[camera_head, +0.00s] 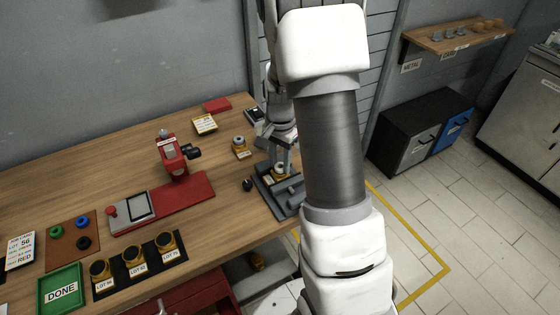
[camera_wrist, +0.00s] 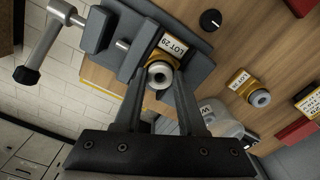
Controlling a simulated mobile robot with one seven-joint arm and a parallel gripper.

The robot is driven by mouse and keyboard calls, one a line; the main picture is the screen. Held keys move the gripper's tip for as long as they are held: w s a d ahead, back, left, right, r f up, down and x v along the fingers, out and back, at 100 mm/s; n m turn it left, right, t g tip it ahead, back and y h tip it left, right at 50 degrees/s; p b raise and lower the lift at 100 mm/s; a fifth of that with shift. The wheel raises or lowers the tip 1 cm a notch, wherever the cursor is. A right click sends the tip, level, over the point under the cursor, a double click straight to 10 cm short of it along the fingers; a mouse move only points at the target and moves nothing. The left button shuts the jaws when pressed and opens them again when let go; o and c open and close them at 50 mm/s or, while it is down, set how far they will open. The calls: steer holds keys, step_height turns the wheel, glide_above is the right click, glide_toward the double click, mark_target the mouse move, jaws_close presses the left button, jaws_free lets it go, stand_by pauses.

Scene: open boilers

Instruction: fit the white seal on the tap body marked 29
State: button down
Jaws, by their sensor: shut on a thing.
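The tap body marked LOT 29 (camera_wrist: 172,44) is brass and sits in a grey bench vise (camera_wrist: 150,22). In the head view the vise (camera_head: 266,187) stands at the table's right edge, partly behind my arm. My gripper (camera_wrist: 160,76) is right over the tap body, its two fingers closed on either side of the white seal (camera_wrist: 150,74). The seal is a pale ring with a dark hole, at the mouth of the body. I cannot tell whether it is fully seated. In the head view my gripper (camera_head: 280,164) points down at the vise.
Another brass tap body (camera_wrist: 240,82) with a grey top stands near the vise. A black knob (camera_wrist: 210,19) lies close by. A red press (camera_head: 172,158), coloured rings on a brown pad (camera_head: 70,247), and a green DONE tray (camera_head: 46,298) are farther left.

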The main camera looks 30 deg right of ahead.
steer(key=shift+c, duration=0.4)
jaws_free()
steer(key=shift+r+p, duration=2.55)
steer(key=shift+r, duration=0.95)
